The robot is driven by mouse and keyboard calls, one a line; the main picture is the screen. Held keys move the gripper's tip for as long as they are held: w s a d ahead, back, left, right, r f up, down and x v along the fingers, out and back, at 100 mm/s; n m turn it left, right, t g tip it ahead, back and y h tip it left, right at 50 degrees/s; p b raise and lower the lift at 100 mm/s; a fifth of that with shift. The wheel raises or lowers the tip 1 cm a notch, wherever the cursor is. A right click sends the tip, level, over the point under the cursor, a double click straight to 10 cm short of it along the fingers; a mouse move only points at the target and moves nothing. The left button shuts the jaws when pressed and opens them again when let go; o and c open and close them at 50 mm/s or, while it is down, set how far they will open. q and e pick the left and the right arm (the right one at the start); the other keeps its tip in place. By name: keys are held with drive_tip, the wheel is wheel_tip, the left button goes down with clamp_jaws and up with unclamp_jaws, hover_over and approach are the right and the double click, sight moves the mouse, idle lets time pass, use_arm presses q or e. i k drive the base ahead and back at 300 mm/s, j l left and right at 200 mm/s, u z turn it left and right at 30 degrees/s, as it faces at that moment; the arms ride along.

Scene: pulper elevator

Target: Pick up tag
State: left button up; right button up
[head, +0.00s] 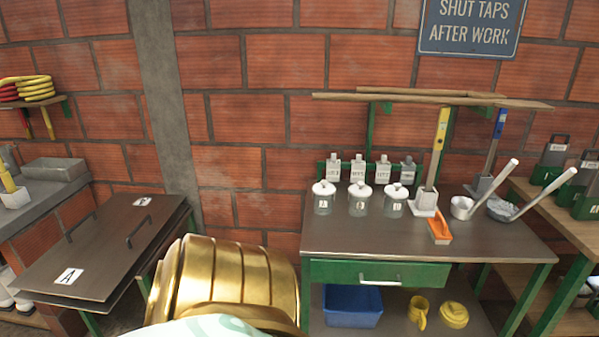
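Several small tags hang in a row on a green rack at the back of the table, behind the jars. The leftmost tag (334,169) and the one beside it (358,172) are pale with dark lettering too small to read. A third pale tag (383,172) hangs to their right, and a greyer tag (407,172) hangs at the right end. The jars hide the space below them. Which tag is meant cannot be told. Neither of my grippers shows in the head view.
Three white-lidded jars (359,201) stand before the tags. The table's (345,238) front left is clear. A dark lidded bench (105,250) stands left.

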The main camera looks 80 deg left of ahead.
sight(358, 168)
drive_tip(key=u, duration=2.05)
